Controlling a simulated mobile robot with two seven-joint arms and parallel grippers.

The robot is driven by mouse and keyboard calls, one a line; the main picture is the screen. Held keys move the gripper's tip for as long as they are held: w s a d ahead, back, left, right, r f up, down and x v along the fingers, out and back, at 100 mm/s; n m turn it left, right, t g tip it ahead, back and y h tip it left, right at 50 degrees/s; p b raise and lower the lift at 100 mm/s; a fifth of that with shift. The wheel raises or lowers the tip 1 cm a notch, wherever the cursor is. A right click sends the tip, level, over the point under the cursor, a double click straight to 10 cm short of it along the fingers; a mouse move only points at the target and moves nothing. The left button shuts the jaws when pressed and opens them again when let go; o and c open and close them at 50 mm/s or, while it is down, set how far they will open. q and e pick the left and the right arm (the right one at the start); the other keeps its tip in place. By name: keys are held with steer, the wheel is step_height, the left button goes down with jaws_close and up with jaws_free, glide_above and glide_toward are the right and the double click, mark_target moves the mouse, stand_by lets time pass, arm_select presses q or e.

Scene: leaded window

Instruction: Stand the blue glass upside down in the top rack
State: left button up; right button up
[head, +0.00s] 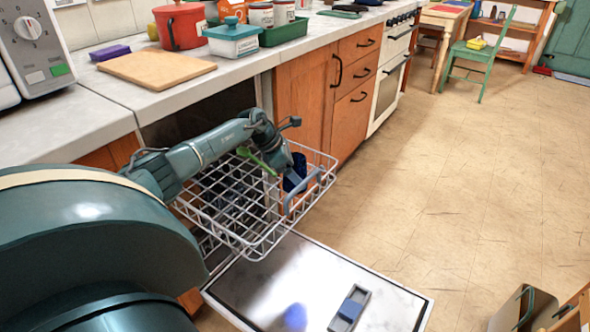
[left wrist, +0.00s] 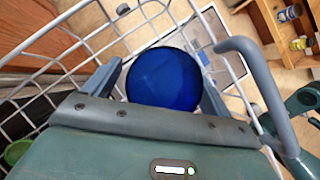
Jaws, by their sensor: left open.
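The blue glass (head: 289,184) is at the front right end of the top rack (head: 243,247), partly hidden by my left gripper in the head view. In the left wrist view the glass (left wrist: 163,79) shows as a closed round blue disc, its base toward the camera, so it looks upside down. Rack wires pass beside it. My left gripper (left wrist: 163,92) is open, with one finger on each side of the glass. I cannot tell whether the fingers touch it. My left arm reaches over the rack from the left.
The rack is pulled out above the open dishwasher door (head: 270,275). A grey handle (head: 303,198) rises at its front, close to the glass. A green item (head: 256,161) is in the rack.

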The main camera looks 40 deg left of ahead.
arm_select(q)
steer(key=p+v, duration=0.2)
steer(key=v, duration=1.1)
steer(key=shift+r, duration=0.1)
